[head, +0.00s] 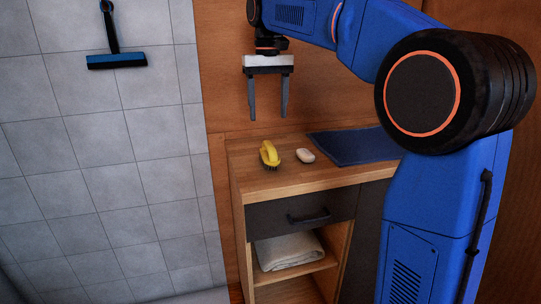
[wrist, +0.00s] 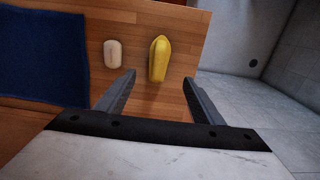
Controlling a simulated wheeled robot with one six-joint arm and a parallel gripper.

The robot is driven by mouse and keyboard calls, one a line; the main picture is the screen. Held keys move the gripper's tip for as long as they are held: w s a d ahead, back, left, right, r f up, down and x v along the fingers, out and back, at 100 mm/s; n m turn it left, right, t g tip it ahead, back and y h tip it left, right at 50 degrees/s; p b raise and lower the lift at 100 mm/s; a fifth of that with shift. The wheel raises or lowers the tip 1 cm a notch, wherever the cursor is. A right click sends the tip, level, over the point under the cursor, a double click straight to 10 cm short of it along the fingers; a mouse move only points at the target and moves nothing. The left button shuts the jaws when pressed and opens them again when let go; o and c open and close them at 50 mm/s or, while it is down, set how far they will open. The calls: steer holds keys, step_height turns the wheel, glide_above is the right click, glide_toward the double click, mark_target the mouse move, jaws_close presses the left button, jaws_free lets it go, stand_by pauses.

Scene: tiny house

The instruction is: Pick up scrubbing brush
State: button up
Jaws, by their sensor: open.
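The scrubbing brush (head: 269,154) has a yellow handle and dark bristles. It lies on the wooden cabinet top near its left end. In the wrist view the yellow brush (wrist: 158,59) shows beyond the fingertips, roughly in line with the gap between them. My gripper (head: 268,117) is open and empty, pointing down above the cabinet top, clear of the brush. In the wrist view both fingers of my gripper (wrist: 158,73) are spread apart with nothing between them.
A pale soap bar (head: 305,155) lies just right of the brush; it also shows in the wrist view (wrist: 112,53). A dark blue cloth (head: 347,146) lies farther right. The cabinet top (head: 262,183) ends close to the brush. A tiled wall (head: 95,160) and wooden back wall (head: 228,90) stand near.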

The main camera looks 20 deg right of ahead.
mark_target(270, 145)
step_height(270, 145, down, 12)
steer(key=shift+d+f, duration=0.1)
steer(key=shift+d, duration=0.05)
stand_by(0.5)
steer(key=c, duration=1.2)
